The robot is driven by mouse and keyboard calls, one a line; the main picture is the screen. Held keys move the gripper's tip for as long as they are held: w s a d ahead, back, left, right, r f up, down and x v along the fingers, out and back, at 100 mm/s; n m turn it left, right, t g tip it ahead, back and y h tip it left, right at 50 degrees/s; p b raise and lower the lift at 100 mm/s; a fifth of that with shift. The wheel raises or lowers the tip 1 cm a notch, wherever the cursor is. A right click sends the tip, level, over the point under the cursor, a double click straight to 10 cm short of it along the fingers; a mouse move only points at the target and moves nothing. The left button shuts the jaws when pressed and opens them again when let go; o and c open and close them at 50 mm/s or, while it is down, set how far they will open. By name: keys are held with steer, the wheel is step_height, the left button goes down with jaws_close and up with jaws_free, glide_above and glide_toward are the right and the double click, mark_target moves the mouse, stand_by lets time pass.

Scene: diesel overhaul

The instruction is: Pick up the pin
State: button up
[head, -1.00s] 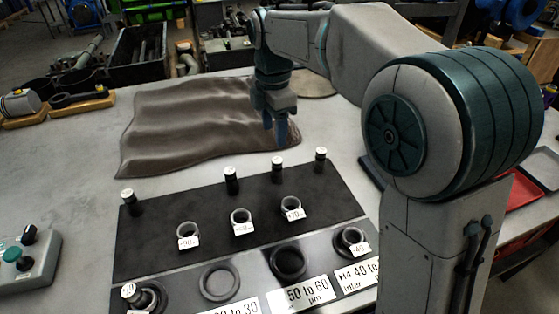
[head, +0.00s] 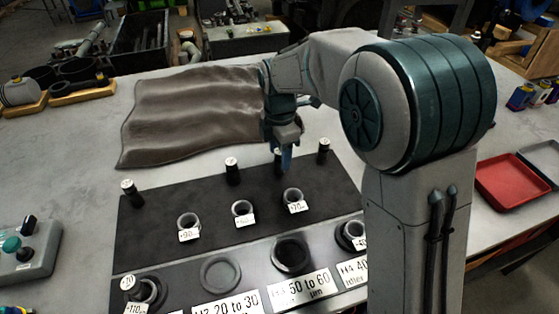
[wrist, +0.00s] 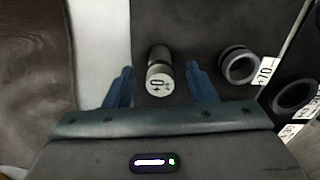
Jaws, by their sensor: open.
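My gripper (head: 285,162) is open, pointing down over the back row of the black mat. In the wrist view a dark pin (wrist: 157,74) with a pale, marked top stands between the two open fingers, with a gap on each side; the fingers do not grip it. In the head view this pin (head: 277,156) is mostly hidden behind the fingers. Other dark pins with white tops stand at the left (head: 132,194), left of my gripper (head: 232,172) and to its right (head: 323,151).
Labelled rings (head: 189,222) stand on the black mat (head: 155,240) in front of the pins, one near my gripper in the wrist view (wrist: 238,64). A brown cloth (head: 185,120) lies behind the mat. A red tray (head: 512,183) is at the right.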

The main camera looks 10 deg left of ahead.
steer(key=shift+f, duration=0.95)
steer(key=shift+c, duration=0.3)
jaws_close()
steer(key=shift+r, duration=0.1)
